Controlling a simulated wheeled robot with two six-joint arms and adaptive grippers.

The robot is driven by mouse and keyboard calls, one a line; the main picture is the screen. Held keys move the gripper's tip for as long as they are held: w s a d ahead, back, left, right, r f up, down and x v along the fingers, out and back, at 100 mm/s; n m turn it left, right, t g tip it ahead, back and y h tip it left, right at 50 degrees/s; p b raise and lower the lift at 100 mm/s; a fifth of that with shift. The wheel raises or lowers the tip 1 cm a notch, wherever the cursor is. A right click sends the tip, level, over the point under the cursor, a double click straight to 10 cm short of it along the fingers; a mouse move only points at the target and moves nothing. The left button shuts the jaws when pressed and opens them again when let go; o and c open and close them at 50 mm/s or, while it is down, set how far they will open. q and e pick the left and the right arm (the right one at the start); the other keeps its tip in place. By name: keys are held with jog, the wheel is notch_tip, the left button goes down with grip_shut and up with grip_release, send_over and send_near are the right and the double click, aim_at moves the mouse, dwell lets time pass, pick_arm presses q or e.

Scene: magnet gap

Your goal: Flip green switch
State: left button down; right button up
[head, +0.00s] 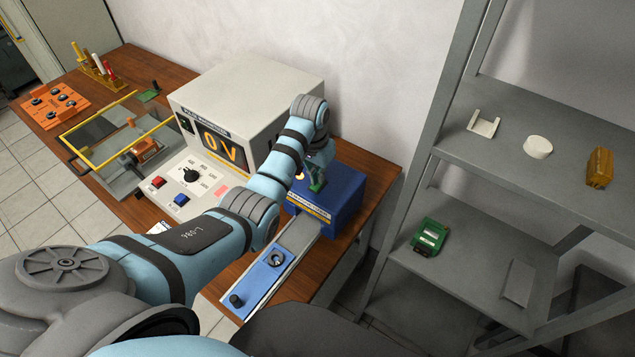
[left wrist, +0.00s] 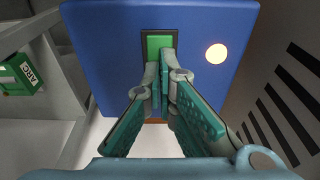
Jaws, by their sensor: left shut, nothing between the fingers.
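The green switch (left wrist: 158,42) is a green rocker in a dark frame on the face of a blue box (left wrist: 105,50). The blue box stands at the right end of the bench in the head view (head: 345,192). My left gripper (left wrist: 166,72) is shut and empty, its fingertips right at the lower part of the switch. I cannot tell whether they touch it. The left gripper also shows in front of the blue box in the head view (head: 317,182), where the switch is hard to make out. A round lamp (left wrist: 216,54) glows beside the switch. My right gripper is not in view.
A grey instrument (head: 235,90) with a "0 V" display stands left of the blue box. A blue slider plate on a rail (head: 262,277) lies in front. Grey shelves (head: 480,275) at right hold a green device (head: 429,237). A yellow-framed case (head: 115,140) is at left.

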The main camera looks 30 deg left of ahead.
pick_arm(q)
jog(key=shift+s+f, duration=0.15)
jog(key=shift+f, duration=0.05)
notch_tip(320, 180, up, 2)
jog(key=shift+r+p, duration=0.25)
jog(key=shift+p, duration=0.9)
jog(key=shift+r, duration=2.25)
jog(key=shift+f, duration=0.1)
